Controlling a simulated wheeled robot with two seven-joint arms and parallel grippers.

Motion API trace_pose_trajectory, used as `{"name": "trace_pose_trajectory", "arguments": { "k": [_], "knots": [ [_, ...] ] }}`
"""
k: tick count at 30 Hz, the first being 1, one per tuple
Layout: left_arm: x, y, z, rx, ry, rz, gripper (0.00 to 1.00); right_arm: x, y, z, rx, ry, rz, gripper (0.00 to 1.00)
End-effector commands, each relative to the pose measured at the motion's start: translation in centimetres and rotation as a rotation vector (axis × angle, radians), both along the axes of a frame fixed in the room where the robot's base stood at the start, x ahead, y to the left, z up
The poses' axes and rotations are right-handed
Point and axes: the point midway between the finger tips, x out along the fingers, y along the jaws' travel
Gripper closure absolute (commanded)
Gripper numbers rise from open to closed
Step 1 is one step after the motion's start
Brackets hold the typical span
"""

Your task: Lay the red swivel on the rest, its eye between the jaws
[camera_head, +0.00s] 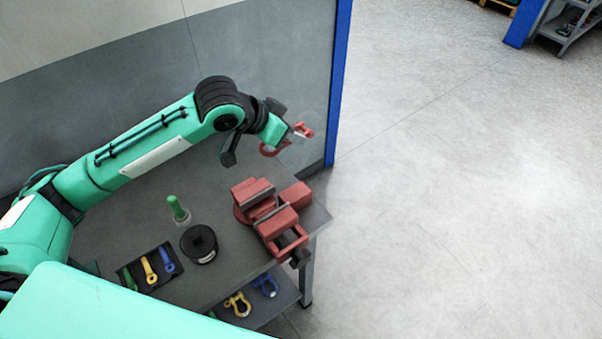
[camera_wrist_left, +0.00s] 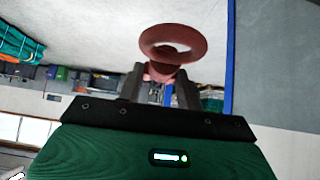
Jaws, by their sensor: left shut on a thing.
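My left gripper (camera_head: 287,133) is shut on the red swivel (camera_head: 270,151) and holds it up in the air, beyond the vise. In the left wrist view the swivel's round eye (camera_wrist_left: 146,42) stands out past my left gripper's fingers (camera_wrist_left: 158,80), tilted, with its shank between them. The red vise (camera_head: 283,221) sits on the bench's right end, with grey-faced jaws standing apart and a gap between them. A red block (camera_head: 296,194) shows at the vise's right side; I cannot tell whether it is the rest. My right gripper is not in view.
On the grey bench (camera_head: 135,215) stand a green-topped bottle (camera_head: 178,210), a black round spool (camera_head: 199,244) and a dark tray (camera_head: 137,283) with green, yellow and blue pieces. Yellow and blue shackles (camera_head: 238,304) lie on the lower shelf. A blue post (camera_head: 340,85) rises behind the bench.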

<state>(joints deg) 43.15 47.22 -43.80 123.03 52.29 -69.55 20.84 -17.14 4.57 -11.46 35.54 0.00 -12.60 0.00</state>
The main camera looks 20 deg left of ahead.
Motion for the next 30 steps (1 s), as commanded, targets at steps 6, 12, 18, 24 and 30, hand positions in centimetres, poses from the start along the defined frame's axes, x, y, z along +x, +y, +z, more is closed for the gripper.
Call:
{"name": "trace_pose_trajectory", "arguments": {
  "k": [6,12,18,24,30],
  "knots": [
    [-0.2,0.0,-3.7,0.002,0.008,0.001,1.00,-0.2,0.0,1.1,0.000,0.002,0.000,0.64],
    [-0.3,0.0,-8.9,0.001,0.006,0.001,1.00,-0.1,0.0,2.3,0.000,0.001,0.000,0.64],
    [-0.3,0.0,-13.5,0.000,0.004,-0.001,1.00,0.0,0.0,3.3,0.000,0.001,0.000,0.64],
    [-0.2,0.0,-15.4,-0.001,-0.001,0.000,1.00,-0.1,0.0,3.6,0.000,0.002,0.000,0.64],
    [-0.3,-0.1,-17.9,-0.001,0.002,0.000,1.00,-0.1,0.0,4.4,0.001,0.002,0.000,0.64]
  ]
}}
